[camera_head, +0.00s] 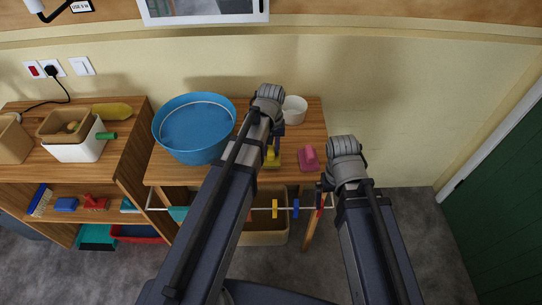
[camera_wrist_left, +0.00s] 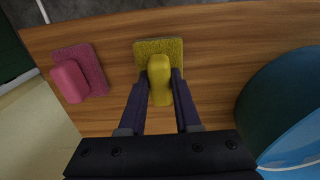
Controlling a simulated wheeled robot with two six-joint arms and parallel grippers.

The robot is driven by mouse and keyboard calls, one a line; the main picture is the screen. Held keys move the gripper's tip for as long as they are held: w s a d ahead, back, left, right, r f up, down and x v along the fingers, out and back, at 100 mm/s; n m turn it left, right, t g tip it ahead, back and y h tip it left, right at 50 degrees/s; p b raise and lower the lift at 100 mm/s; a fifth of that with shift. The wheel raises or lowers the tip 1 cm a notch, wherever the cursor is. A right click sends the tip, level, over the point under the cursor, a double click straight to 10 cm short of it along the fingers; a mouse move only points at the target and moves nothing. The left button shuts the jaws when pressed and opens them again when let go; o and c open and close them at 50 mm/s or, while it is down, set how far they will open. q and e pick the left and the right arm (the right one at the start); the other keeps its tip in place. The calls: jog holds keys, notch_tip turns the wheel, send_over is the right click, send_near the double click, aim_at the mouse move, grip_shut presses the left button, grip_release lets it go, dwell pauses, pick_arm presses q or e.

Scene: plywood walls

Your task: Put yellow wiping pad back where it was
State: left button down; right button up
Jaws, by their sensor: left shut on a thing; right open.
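The yellow wiping pad (camera_head: 275,160) is at the wooden table's top, partly hidden behind my left arm. In the left wrist view the pad (camera_wrist_left: 173,46) shows a flat textured base and a rounded yellow handle. My left gripper (camera_wrist_left: 160,78) is shut on that handle, one finger on each side; it also shows in the head view (camera_head: 272,147). The pad is at or just above the wood; I cannot tell whether it touches. My right gripper (camera_head: 325,187) is open and empty near the table's front right corner.
A pink wiping pad (camera_head: 309,158) lies to the right of the yellow one. A blue basin (camera_head: 193,128) stands on the left, and a white bowl (camera_head: 294,109) stands at the back. A front rail (camera_head: 160,209) carries hanging items. Bare wood (camera_wrist_left: 225,50) separates the yellow pad and basin.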

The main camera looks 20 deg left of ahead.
aim_at(271, 149)
pick_arm(q)
jog(key=shift+f+b, duration=0.55)
jog(key=shift+f, duration=0.5)
jog(key=c, duration=0.6)
grip_release()
jog(key=shift+r, duration=0.1)
pick_arm(e)
notch_tip(271, 149, down, 2)
pick_arm(q)
notch_tip(271, 149, up, 12)
jog(key=p, duration=1.2)
jog(key=shift+r, duration=0.1)
jog(key=s+d+m+y, duration=0.1)
jog(key=s+d+m, duration=0.6)
jog(key=s+d, duration=0.3)
jog(key=s, duration=0.4)
jog(key=shift+d, duration=0.2)
pick_arm(e)
notch_tip(271, 149, up, 12)
jog(key=shift+r, duration=0.1)
